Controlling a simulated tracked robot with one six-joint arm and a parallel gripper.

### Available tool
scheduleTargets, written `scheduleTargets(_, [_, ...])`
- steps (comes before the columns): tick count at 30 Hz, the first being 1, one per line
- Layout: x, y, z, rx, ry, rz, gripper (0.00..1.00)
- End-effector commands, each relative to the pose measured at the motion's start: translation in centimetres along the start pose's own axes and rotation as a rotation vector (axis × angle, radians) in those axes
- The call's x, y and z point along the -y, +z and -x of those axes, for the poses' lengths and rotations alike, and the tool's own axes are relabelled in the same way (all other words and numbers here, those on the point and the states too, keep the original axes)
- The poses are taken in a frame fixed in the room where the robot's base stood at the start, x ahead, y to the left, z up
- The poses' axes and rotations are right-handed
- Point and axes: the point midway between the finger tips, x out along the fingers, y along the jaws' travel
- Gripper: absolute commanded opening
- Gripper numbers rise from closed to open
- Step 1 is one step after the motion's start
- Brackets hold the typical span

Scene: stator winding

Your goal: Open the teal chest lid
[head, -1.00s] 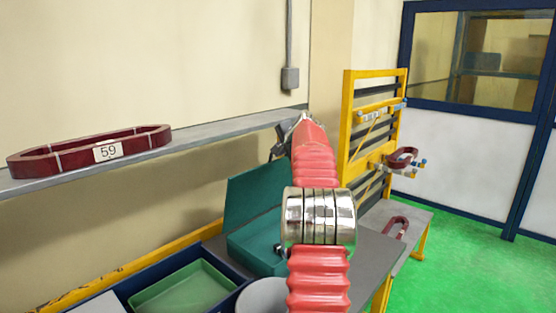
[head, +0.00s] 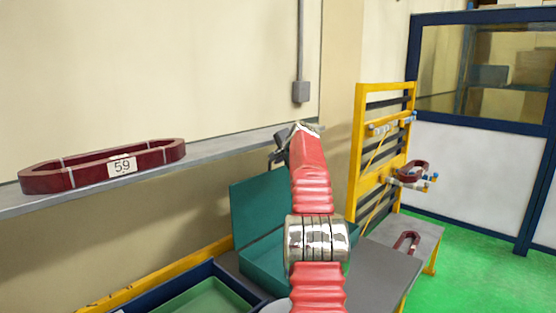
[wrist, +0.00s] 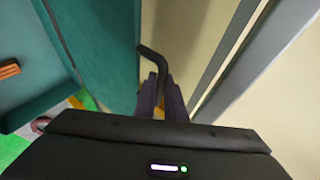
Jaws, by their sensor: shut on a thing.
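The teal chest (head: 262,268) stands on the grey table, partly hidden behind my red arm. Its lid (head: 252,212) is raised, standing nearly upright at the wall side. In the wrist view the teal lid (wrist: 108,50) fills the upper left. My gripper (wrist: 162,98) is shut on a black bent rod (wrist: 155,56), whose short end points left to the lid's edge. I cannot tell whether the rod is fixed to the lid or touches it. In the head view my gripper (head: 280,150) is above the lid's top edge, its fingers partly hidden by the arm.
A grey wall shelf (head: 225,143) carries a dark red coil (head: 105,165) marked 59. A green tray (head: 205,300) sits in a blue box in front. At right are a yellow rack (head: 361,150) with a coil and a bench with another coil (head: 407,242). Green floor is clear beyond.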

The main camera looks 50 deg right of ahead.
Motion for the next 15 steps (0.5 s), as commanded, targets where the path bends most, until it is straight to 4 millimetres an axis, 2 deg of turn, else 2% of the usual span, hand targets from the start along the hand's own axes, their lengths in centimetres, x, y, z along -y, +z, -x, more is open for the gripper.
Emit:
scheduleTargets(5, [-0.17,-0.19,-0.08,-0.004,0.002,0.001,0.00])
scheduleTargets(6, [-0.15,-0.15,-0.08,-0.003,0.002,0.001,0.11])
scheduleTargets(13, [0.02,0.17,-0.08,0.002,0.001,0.002,0.28])
scheduleTargets(15, [0.06,0.23,-0.08,0.003,0.000,0.002,0.29])
